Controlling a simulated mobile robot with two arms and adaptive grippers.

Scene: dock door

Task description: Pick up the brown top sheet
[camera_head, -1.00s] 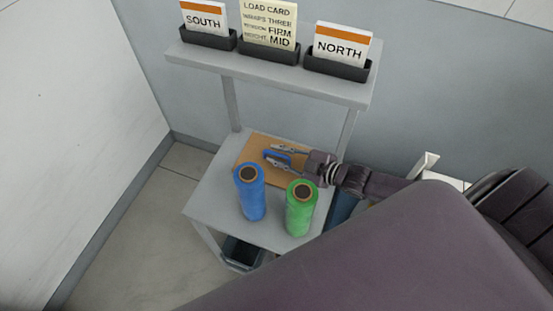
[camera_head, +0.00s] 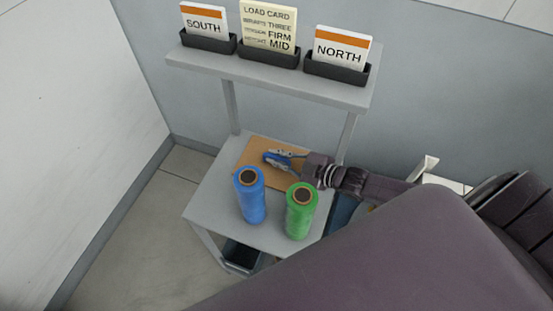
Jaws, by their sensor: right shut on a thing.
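My right gripper (camera_head: 277,157) reaches in from the right, over the sheet. My left gripper is not in view.
A blue roll (camera_head: 250,198) and a green roll (camera_head: 300,213) stand upright in front of the sheet. A raised ledge (camera_head: 260,77) holds the SOUTH card (camera_head: 204,20), load card (camera_head: 268,25) and NORTH card (camera_head: 341,47). A dark bin (camera_head: 242,255) sits below the shelf (camera_head: 215,195).

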